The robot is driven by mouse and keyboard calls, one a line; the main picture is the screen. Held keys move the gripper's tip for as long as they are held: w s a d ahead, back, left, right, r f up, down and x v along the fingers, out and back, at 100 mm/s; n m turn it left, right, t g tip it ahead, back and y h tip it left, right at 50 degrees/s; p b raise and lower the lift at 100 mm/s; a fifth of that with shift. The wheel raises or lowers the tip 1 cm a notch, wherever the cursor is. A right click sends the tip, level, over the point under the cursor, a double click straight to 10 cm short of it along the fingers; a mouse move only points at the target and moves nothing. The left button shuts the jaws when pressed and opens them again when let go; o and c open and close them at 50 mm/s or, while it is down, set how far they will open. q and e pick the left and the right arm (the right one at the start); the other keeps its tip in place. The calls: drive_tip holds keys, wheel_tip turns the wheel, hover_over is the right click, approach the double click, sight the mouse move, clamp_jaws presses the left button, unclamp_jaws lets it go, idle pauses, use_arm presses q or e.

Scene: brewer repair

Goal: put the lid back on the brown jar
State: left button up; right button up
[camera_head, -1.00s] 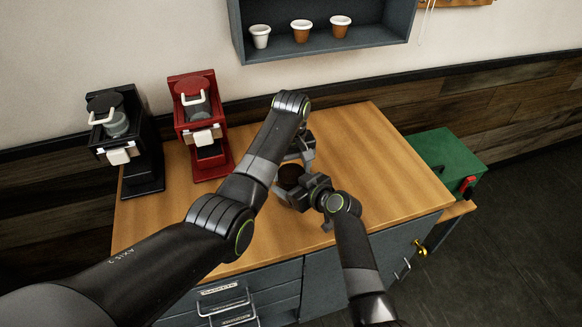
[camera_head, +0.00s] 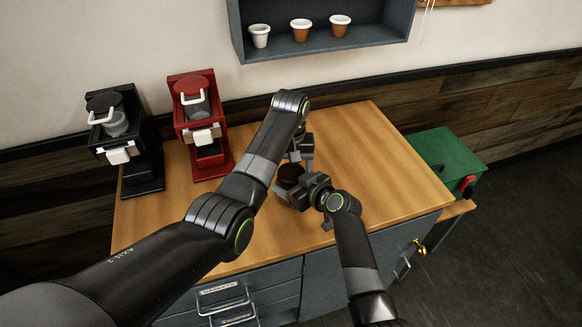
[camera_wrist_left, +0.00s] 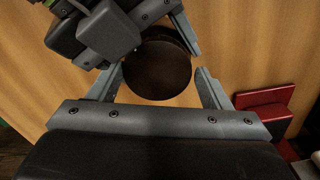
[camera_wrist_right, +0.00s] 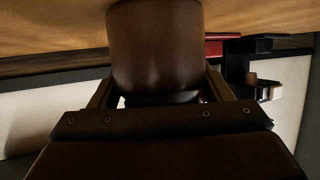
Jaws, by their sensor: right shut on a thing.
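The brown jar (camera_head: 290,174) is above or on the counter between my two grippers. My right gripper (camera_head: 293,194) is shut on it, and the right wrist view shows its brown wall (camera_wrist_right: 155,45) between the fingers. In the left wrist view a dark brown round lid (camera_wrist_left: 157,72) shows as a smooth disc at the jar's top. I cannot tell whether it is fully seated. My left gripper (camera_head: 298,160) is just beyond the jar. Its fingers are spread on either side of the disc, with a visible gap on one side.
A black brewer (camera_head: 125,150) and a red brewer (camera_head: 203,130) stand at the left of the wooden counter (camera_head: 380,165). A green box (camera_head: 445,152) is beyond its right end. Small cups (camera_head: 301,30) stand on the wall shelf. The counter's right part is clear.

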use_arm(q)
drive_tip(key=shift+o, duration=1.4)
drive_tip(key=shift+d+r, duration=0.1)
drive_tip(key=shift+r, duration=2.15)
drive_tip(key=shift+c, duration=0.4)
drive_tip(key=shift+w+r+n, duration=0.1)
drive_tip(key=shift+r+n, duration=1.6)
drive_tip(key=shift+r, duration=0.05)
